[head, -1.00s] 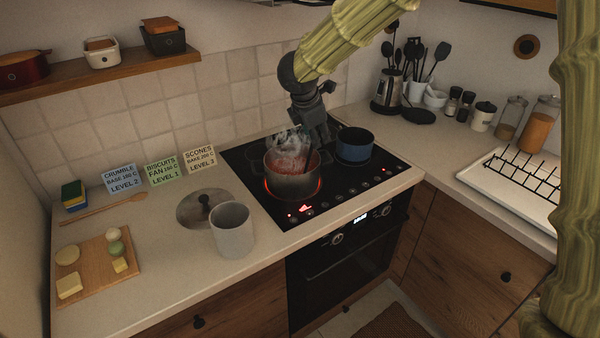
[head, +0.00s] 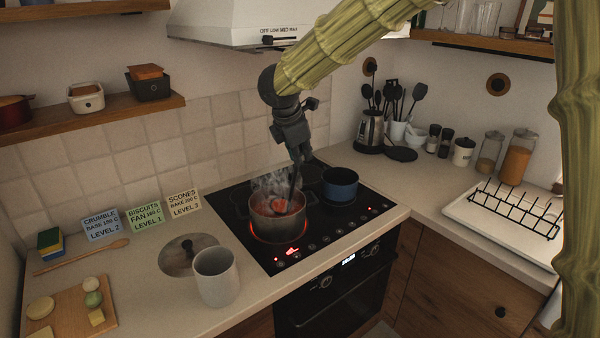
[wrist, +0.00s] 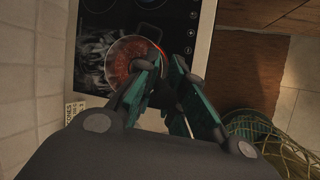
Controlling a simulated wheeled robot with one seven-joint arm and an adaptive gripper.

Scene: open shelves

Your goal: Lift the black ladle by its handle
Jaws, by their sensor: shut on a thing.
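The black ladle (head: 293,181) stands tilted in the steaming pot (head: 277,221) of red food on the lit burner. Its dark handle runs up from the pot to my gripper (head: 298,157). My gripper is shut on the handle, above the pot's rim. The ladle's bowl is low in the pot, and steam and food make it hard to make out. In the wrist view my gripper's teal fingers (wrist: 163,68) point toward the pot (wrist: 130,58); the ladle is hard to tell from the fingers there.
A blue pot (head: 340,184) stands right beside the steaming one on the black hob (head: 330,229). A grey cup (head: 216,277) and a lid (head: 187,256) are on the left counter. The range hood (head: 240,28) and shelf (head: 90,114) are above. Utensils stand at the back right.

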